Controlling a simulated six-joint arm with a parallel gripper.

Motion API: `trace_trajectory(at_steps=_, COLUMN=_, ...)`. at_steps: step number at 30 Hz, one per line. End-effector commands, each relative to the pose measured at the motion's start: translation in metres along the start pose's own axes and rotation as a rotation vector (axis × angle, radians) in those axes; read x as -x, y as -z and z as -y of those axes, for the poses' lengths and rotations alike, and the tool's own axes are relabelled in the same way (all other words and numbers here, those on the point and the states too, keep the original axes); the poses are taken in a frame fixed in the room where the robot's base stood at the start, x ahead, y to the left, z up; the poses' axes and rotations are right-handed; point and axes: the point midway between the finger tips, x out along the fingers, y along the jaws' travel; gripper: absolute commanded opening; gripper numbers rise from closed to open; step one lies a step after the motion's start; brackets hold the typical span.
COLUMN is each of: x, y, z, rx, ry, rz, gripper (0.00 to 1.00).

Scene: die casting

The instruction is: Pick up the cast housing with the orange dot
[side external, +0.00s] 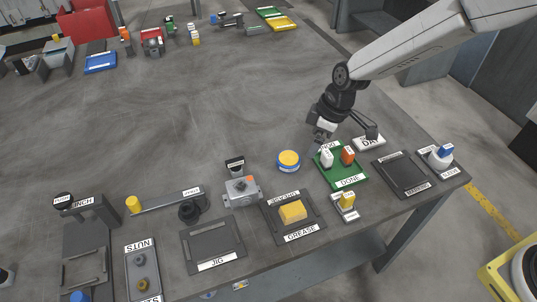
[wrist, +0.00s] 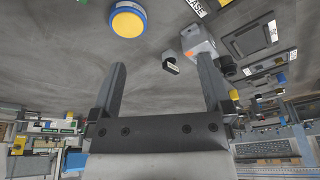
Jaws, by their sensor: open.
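The cast housing (side external: 242,191) is a grey block with an orange dot on it. It stands on the bench left of the yellow-topped blue round tin, behind the JIG and GREASE plates. In the wrist view the housing (wrist: 199,40) shows at upper right, beyond the right finger, with its orange dot visible. My gripper (side external: 316,147) is near the back left corner of the green DONE tray, right of the housing and apart from it. In the wrist view my gripper (wrist: 162,63) is open, with nothing between the fingers.
The round tin (side external: 288,161) stands between my gripper and the housing. The green DONE tray (side external: 357,184) holds a white and an orange-topped item. A small black block (side external: 235,164) is just behind the housing. A yellow block (side external: 293,211) sits on the GREASE plate.

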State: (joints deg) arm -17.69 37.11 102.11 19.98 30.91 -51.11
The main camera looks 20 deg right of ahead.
Motion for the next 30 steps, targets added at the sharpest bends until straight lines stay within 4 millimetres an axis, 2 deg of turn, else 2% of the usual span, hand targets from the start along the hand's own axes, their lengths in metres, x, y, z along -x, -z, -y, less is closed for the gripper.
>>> trace_trajectory(at_steps=1, x=-0.012, y=0.013, z=0.005, rx=0.054, ry=0.019, rz=-0.005, gripper=1.0)
trace_trajectory(at_steps=6, x=-0.048, y=0.055, z=0.022, rx=0.244, ry=0.073, rz=-0.036, gripper=1.0)
trace_trajectory(at_steps=13, x=-0.09, y=0.096, z=0.052, rx=0.466, ry=0.135, rz=-0.086, gripper=1.0)
trace_trajectory(at_steps=18, x=-0.106, y=0.111, z=0.065, rx=0.553, ry=0.157, rz=-0.111, gripper=1.0)
trace_trajectory(at_steps=30, x=-0.116, y=0.114, z=0.069, rx=0.573, ry=0.162, rz=-0.116, gripper=1.0)
